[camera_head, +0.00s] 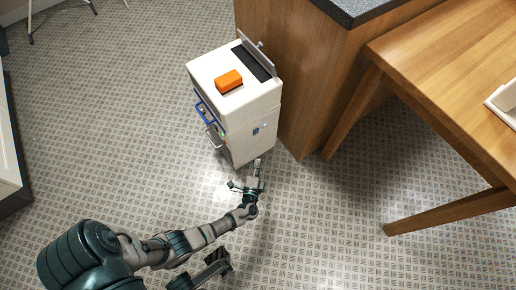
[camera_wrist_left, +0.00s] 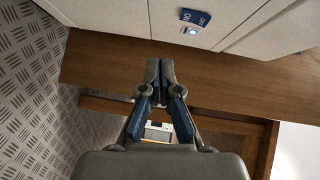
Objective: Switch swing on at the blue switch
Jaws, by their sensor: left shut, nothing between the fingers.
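The blue switch (camera_head: 256,130) sits on the right side wall of a white cabinet (camera_head: 262,108). In the left wrist view a dark blue plate (camera_wrist_left: 195,17) with white lettering shows at the top, beside a small pale panel with a bright bluish spot (camera_wrist_left: 192,31). My left gripper (camera_head: 257,163) is shut and empty, low beside the cabinet's side wall and below the switch. Its closed fingertips (camera_wrist_left: 160,64) point toward the wall in the wrist view, apart from the switch. A dark part of my own body (camera_head: 215,262) shows at the bottom; I cannot tell whether it is my right gripper.
An orange block (camera_head: 228,81) lies on the cabinet top, near a raised flap (camera_head: 258,56). Blue and white handles (camera_head: 206,113) are on the cabinet front. A wooden counter (camera_head: 310,75) stands close behind, and a wooden table (camera_head: 450,60) at right.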

